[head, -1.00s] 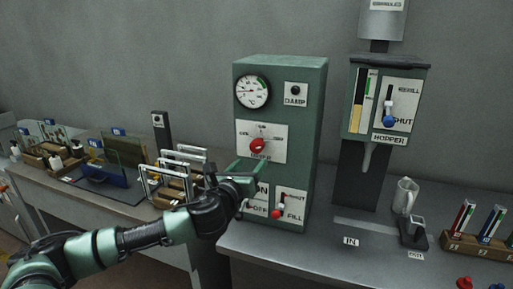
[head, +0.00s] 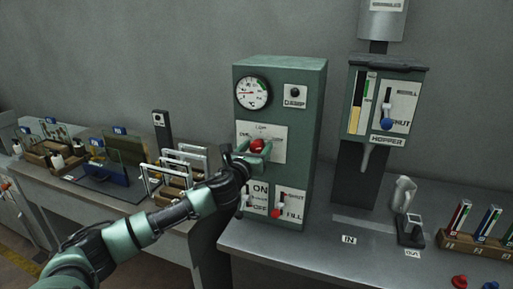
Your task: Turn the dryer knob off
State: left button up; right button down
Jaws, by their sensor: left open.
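The dryer is a green upright box (head: 309,150) with a round gauge (head: 253,92) and a damp lamp panel (head: 295,96). Its red knob (head: 257,145) sits on a white label plate (head: 277,143) in the middle of the front. My left gripper (head: 255,151) is open at the knob, with its fingers around or just in front of it; contact cannot be told. The gripper hides the lower part of the plate. My right gripper is not in view.
Below are an ON/OFF switch plate (head: 258,200) and a red fill lever (head: 276,213). Frames (head: 186,165) stand left of the dryer.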

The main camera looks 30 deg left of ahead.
pick_arm(q)
grip_shut()
